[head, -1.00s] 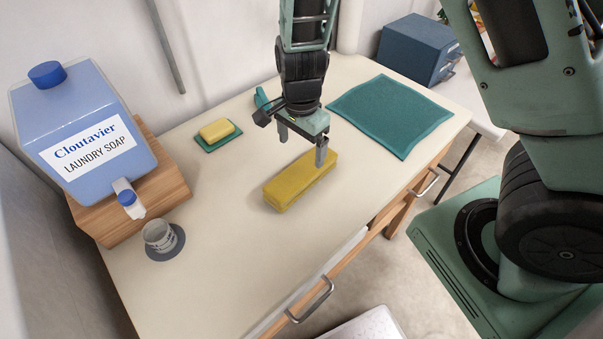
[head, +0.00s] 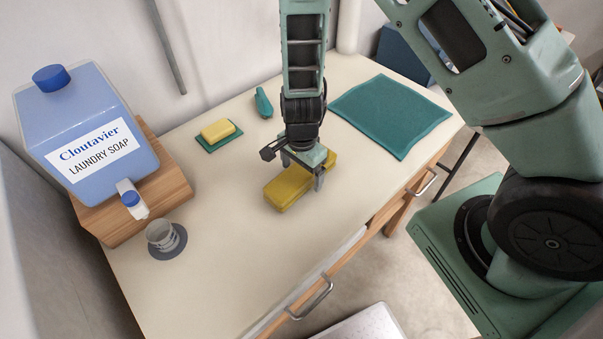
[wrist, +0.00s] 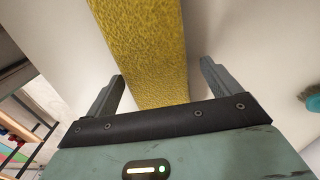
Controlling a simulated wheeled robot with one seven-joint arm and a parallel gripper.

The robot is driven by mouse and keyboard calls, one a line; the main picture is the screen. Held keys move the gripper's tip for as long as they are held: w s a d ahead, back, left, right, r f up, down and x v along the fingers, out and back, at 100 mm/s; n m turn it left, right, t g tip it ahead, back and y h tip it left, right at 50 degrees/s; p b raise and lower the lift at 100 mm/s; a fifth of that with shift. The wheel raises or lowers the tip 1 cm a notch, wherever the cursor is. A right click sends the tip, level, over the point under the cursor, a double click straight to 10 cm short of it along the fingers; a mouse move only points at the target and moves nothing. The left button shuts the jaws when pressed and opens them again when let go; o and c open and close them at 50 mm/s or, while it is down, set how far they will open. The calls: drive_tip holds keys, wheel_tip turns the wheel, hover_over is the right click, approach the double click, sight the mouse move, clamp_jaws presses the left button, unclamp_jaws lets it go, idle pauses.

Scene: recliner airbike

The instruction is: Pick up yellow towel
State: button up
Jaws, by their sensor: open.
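The yellow towel (head: 283,192) is a folded, long block lying on the pale tabletop near the middle. My gripper (head: 303,176) is open and low over the towel's far right part, pointing down. In the wrist view, the towel (wrist: 145,45) runs between the two open fingers of my gripper (wrist: 160,88). A gap shows on each side, wider on the right, and the left finger is close to the towel's edge. The gripper hides part of the towel in the head view.
A blue laundry soap jug (head: 85,130) stands on a wooden block (head: 165,190) at left, with a cup (head: 160,235) in front.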

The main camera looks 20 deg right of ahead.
drive_tip(key=c, duration=1.3)
drive_tip(key=shift+o, duration=0.2)
drive_tip(key=shift+r, duration=0.1)
